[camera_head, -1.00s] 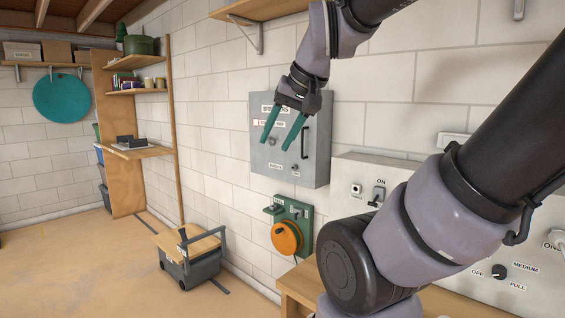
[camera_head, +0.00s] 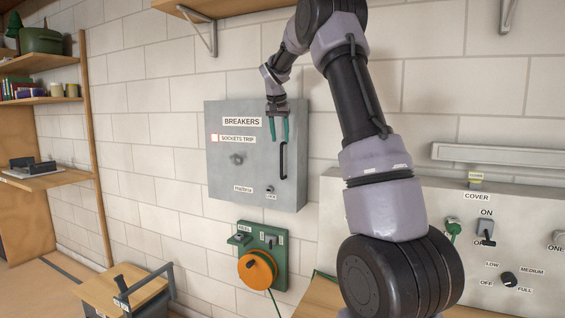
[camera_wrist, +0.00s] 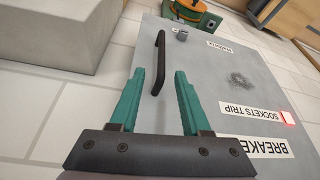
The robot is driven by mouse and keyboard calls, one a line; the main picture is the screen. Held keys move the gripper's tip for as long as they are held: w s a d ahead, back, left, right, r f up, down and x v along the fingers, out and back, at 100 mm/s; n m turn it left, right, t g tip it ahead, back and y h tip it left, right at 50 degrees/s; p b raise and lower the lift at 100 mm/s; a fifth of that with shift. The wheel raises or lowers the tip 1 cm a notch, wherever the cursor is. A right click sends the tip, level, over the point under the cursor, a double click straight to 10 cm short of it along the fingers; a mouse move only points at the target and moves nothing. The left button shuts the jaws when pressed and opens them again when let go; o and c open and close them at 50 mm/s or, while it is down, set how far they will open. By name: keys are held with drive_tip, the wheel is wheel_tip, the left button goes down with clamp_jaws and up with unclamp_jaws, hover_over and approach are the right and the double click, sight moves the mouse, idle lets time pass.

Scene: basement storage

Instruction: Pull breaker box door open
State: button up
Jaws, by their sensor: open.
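The grey breaker box (camera_head: 222,172) hangs on the white block wall, its door shut, with labels "BREAKERS" and "SOCKETS TRIP". Its black vertical bar handle (camera_head: 283,160) is on the door's right side, with a small latch (camera_head: 270,190) below and left of it. My gripper (camera_head: 278,138) is open and empty, its teal fingers pointing down in front of the door near the handle's upper end. In the wrist view the handle (camera_wrist: 159,62) lies just beyond and between the open fingertips (camera_wrist: 157,75). I cannot tell whether they touch it.
A green panel with an orange reel (camera_head: 257,268) is mounted below the box. A grey control panel (camera_head: 335,200) with switches and a knob stands to the right. A shelf bracket (camera_head: 200,30) is above. A toolbox (camera_head: 125,290) is at the lower left.

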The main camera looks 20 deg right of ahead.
sight(282, 158)
drive_tip(key=shift+w+d+f, duration=0.25)
drive_tip(key=shift+w+f, duration=0.35)
drive_tip(key=shift+f, duration=0.1)
drive_tip(key=x, duration=1)
drive_tip(key=shift+c, duration=0.4)
clamp_jaws()
idle(0.3)
